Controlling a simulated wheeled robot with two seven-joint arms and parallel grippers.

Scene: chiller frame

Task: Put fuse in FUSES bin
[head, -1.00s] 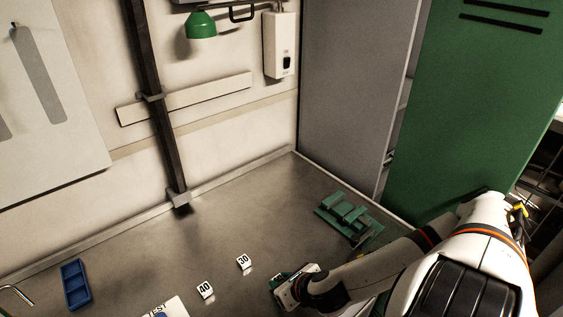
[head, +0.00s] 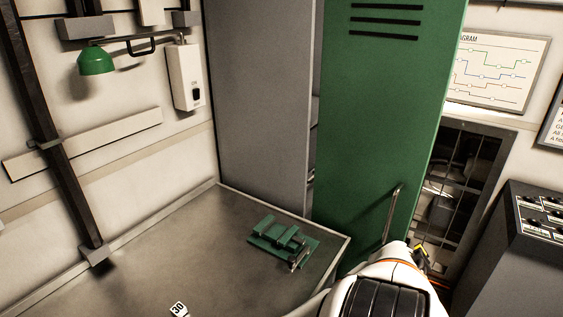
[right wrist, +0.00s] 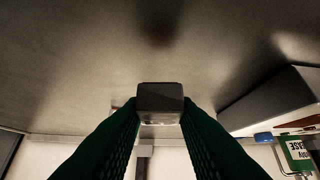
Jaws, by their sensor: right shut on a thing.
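My right gripper (right wrist: 160,108) shows in the right wrist view, with its two green ribbed fingers shut on a dark grey block (right wrist: 160,96). I take this block to be the fuse; only one side of it shows. It is held between the fingertips, in front of a grey metal surface. In the head view only part of my right arm shows at the bottom right, and its gripper is out of the picture. My left gripper is in neither view. I see no bin that I can read as FUSES.
A grey worktop (head: 205,245) has a green slotted rack (head: 284,240) near its right edge and a small "30" tag (head: 179,309) at the front. A tall green door panel (head: 380,130) stands behind. A dark console (head: 535,245) stands far right.

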